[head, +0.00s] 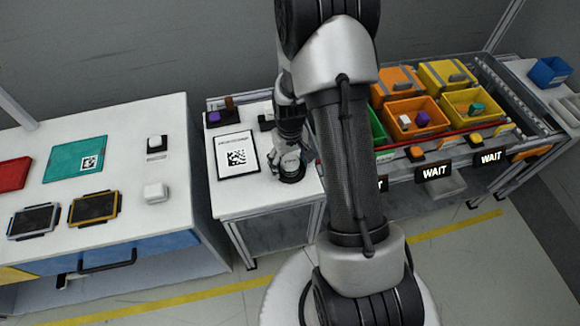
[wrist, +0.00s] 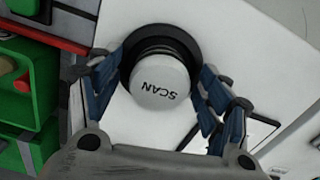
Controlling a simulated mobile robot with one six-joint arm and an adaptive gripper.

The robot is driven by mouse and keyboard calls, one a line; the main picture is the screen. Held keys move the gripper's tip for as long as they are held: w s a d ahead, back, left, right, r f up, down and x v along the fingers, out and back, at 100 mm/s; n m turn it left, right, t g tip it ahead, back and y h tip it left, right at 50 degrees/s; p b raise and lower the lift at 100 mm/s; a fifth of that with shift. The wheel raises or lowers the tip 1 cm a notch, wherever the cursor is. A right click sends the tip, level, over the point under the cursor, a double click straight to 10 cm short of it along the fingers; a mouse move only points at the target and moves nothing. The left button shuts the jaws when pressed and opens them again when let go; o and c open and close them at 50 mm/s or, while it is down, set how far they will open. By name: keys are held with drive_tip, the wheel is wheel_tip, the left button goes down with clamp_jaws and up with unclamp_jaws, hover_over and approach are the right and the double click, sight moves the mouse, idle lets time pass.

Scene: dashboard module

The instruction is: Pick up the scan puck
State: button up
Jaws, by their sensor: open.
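The scan puck (wrist: 160,83) is a white round piece with SCAN printed on its top, seated in a black ring (wrist: 187,45) on the white table. In the wrist view my gripper (wrist: 160,100) is open, with one blue-padded finger on each side of the puck. I cannot tell whether the fingers touch it. In the head view my gripper (head: 290,160) is low over the right part of the small white table (head: 250,200), and my arm hides much of that area. The puck is hard to make out there.
A framed code sheet (head: 237,172) lies left of my gripper. A purple item (head: 214,117) sits behind it. To the right is a rack with orange (head: 412,132), yellow and green bins and WAIT signs (head: 434,172). A long white bench (head: 120,130) stands at the left.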

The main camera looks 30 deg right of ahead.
drive_tip(key=shift+c, duration=0.5)
drive_tip(key=c, duration=1.1)
drive_tip(key=shift+r, duration=0.1)
drive_tip(key=shift+c, duration=0.2)
